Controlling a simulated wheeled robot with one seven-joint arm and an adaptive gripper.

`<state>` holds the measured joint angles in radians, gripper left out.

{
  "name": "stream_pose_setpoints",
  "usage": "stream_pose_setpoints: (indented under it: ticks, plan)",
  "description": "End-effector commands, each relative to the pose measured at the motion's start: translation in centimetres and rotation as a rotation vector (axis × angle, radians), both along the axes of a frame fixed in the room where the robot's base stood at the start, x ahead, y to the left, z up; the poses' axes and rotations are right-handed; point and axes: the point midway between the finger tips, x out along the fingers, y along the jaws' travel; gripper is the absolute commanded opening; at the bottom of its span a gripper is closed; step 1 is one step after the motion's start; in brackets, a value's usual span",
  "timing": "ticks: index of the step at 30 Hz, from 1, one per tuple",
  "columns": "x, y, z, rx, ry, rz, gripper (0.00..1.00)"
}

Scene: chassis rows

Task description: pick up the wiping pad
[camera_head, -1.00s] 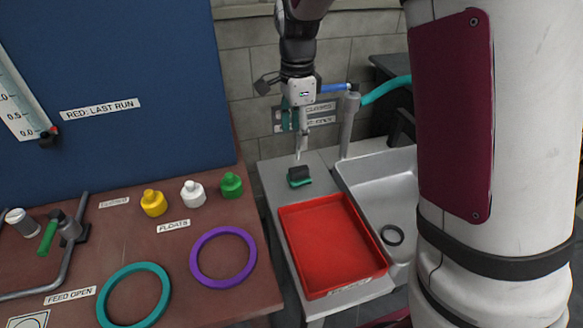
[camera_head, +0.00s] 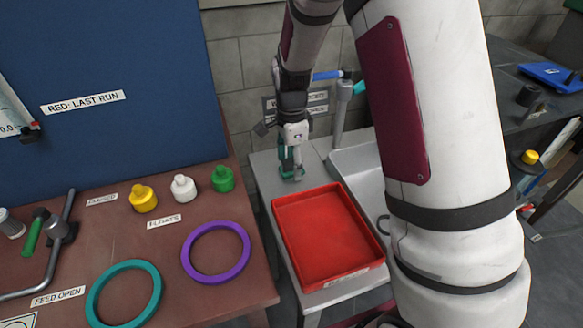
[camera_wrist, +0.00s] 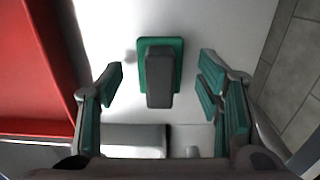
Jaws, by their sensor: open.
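The wiping pad (camera_wrist: 160,72) has a green base and a dark grey block handle. It lies on the light grey counter, and in the wrist view it sits centred ahead of my open fingers. My gripper (camera_wrist: 165,95) is open, with one finger on each side of the pad's line and no visible contact. In the head view my gripper (camera_head: 292,173) is low over the counter behind the red tray, and it hides most of the pad there.
A red tray (camera_head: 279,232) stands on the counter just in front of my gripper. A sink (camera_head: 345,160) with a tap (camera_head: 340,115) is to the right. A brown table with purple (camera_head: 216,225) and teal (camera_head: 92,300) rings and several bottles is at left.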

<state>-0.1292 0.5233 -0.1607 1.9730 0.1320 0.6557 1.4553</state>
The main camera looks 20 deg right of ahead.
Motion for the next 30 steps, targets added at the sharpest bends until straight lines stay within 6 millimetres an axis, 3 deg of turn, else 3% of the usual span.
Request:
stream_pose_setpoints:
  ticks: [10,15,17,26,30]
  plan:
    - [0.0,0.0,-0.7,0.0,0.0,-0.001,0.58]
    - [0.0,0.0,-0.7,0.0,-0.001,0.0,0.19]
    - [0.0,0.0,-0.7,0.0,-0.001,0.0,0.09]
    - [0.0,0.0,-0.5,0.0,-0.001,0.0,0.09]
    - [0.1,0.0,0.9,0.0,-0.005,0.001,0.09]
